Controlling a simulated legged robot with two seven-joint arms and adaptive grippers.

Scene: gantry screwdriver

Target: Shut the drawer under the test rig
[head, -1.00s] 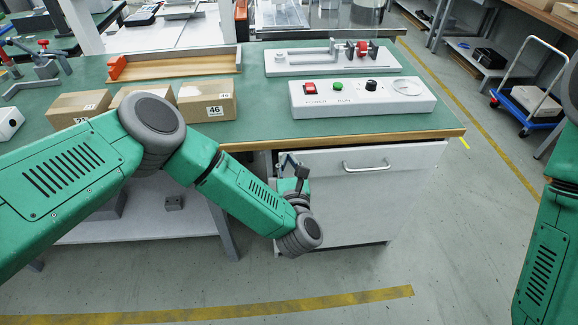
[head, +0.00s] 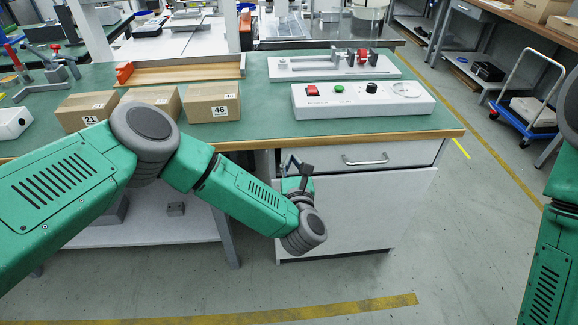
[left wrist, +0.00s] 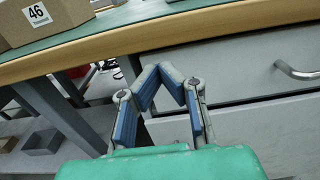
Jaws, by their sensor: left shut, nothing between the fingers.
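The drawer (head: 335,158) is the pale grey front with a bar handle (head: 365,160), just below the bench top. It sits nearly flush with the cabinet door under it; I cannot tell if a small gap remains. The test rig (head: 340,104) is the white box above, with red, green and black controls. My left gripper (head: 294,161) is shut and empty at the left end of the drawer front. The left wrist view shows its fingertips (left wrist: 172,72) together before the drawer front (left wrist: 240,70), left of the handle; contact is unclear. My right gripper is out of view.
The bench's wooden edge (head: 350,139) runs just above my left gripper. Cartons (head: 212,104) stand on the bench at left. The cabinet door (head: 365,205) is below the drawer. The floor to the right is clear, with a blue trolley (head: 525,122) beyond.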

